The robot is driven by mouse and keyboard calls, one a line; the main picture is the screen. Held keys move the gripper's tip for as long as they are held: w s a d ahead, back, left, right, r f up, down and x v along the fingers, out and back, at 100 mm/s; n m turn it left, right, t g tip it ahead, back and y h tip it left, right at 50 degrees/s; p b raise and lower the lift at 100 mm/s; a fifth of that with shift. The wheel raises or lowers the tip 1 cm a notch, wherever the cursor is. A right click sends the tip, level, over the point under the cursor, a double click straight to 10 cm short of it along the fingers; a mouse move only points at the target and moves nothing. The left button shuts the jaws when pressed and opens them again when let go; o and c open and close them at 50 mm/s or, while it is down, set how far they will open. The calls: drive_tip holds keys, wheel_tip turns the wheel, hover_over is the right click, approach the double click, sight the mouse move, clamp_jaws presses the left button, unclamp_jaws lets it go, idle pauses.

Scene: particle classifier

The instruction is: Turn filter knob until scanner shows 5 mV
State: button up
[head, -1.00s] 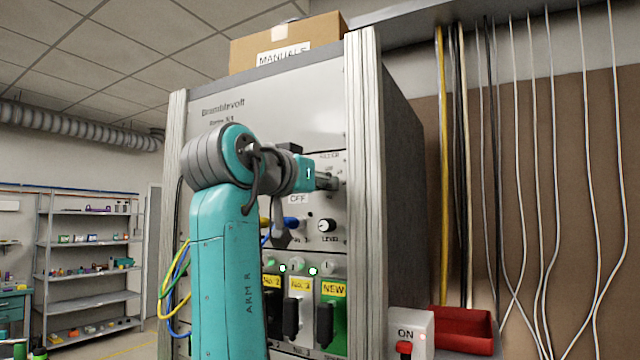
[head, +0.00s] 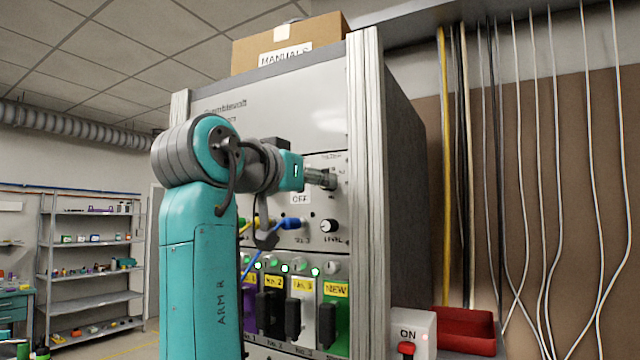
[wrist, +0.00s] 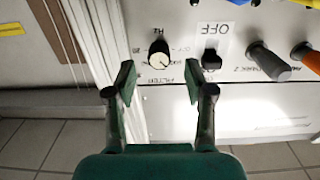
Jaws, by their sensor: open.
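The filter knob (wrist: 158,56) is a black knob with a pale face and a pointer line, seen upside down in the wrist view beside its FILTER label. My gripper (wrist: 160,82) is open, with one finger on each side in the picture and the knob just beyond the tips, apart from them. In the head view my gripper (head: 322,179) is at the upper right of the panel and hides the knob. No scanner reading is legible in either view.
An OFF-labelled switch (wrist: 210,62) is close to one finger. The LEVEL knob (head: 329,226) sits below, with blue and yellow plugs to its left. Black-handled modules (head: 328,322) fill the lower rack. A box with an ON label (head: 408,338) stands at right.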

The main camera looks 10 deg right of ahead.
drive_tip(key=v, duration=0.8)
drive_tip(key=shift+s+a, duration=0.1)
drive_tip(key=shift+a, duration=0.05)
